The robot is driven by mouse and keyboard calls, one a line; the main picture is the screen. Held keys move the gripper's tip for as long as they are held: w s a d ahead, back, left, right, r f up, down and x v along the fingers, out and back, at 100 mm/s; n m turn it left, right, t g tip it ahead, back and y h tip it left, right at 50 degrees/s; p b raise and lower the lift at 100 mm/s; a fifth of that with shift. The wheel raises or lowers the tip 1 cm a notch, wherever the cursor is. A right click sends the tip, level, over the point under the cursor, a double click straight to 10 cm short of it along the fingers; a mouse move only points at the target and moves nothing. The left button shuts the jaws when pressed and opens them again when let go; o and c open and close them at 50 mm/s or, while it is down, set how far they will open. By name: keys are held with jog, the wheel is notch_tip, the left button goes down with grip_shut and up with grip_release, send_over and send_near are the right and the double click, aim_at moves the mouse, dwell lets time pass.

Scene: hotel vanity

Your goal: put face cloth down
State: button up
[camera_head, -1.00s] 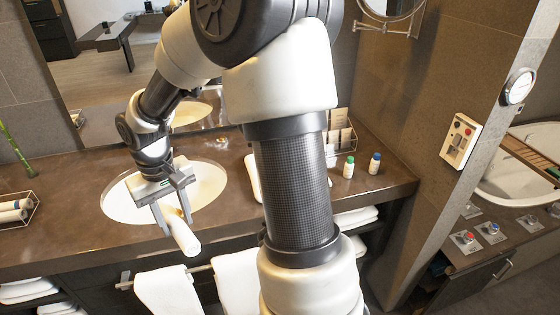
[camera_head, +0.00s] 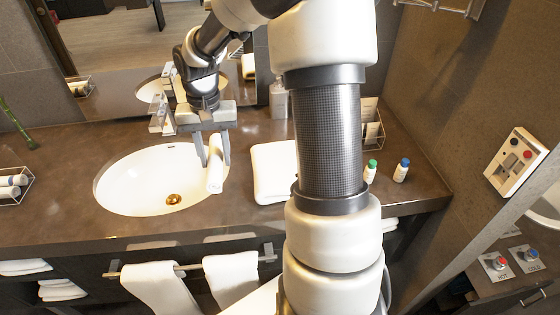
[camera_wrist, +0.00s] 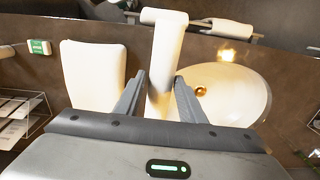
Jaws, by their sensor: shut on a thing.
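My gripper (camera_head: 213,163) is shut on a rolled white face cloth (camera_head: 215,172) and holds it over the right edge of the sink basin (camera_head: 135,188). In the wrist view the face cloth (camera_wrist: 165,60) stretches out between the two fingers, between a folded white towel and the basin (camera_wrist: 240,100). The fingers cover part of the cloth's sides. A folded white towel (camera_head: 273,175) lies on the counter (camera_head: 255,215) just right of the gripper. The wrist view shows the same towel (camera_wrist: 93,75) at the left.
A pump bottle (camera_head: 278,102) stands behind the folded towel. A wire rack (camera_head: 12,186) with rolled cloths is at the left. White towels hang on a front rail (camera_head: 190,267).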

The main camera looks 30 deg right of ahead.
jog(key=w+d+m+b, duration=0.1)
jog(key=w+d+m, duration=0.4)
jog(key=d+m, duration=0.65)
jog(key=m, duration=0.6)
send_over(274, 152)
notch_tip(274, 152, down, 5)
jog(key=shift+s+f+b, duration=0.1)
jog(key=shift+s+b, duration=0.05)
jog(key=shift+b, duration=0.2)
jog(key=shift+f, duration=2.45)
jog(key=o, duration=1)
notch_tip(274, 152, up, 12)
jog(key=shift+r, duration=0.2)
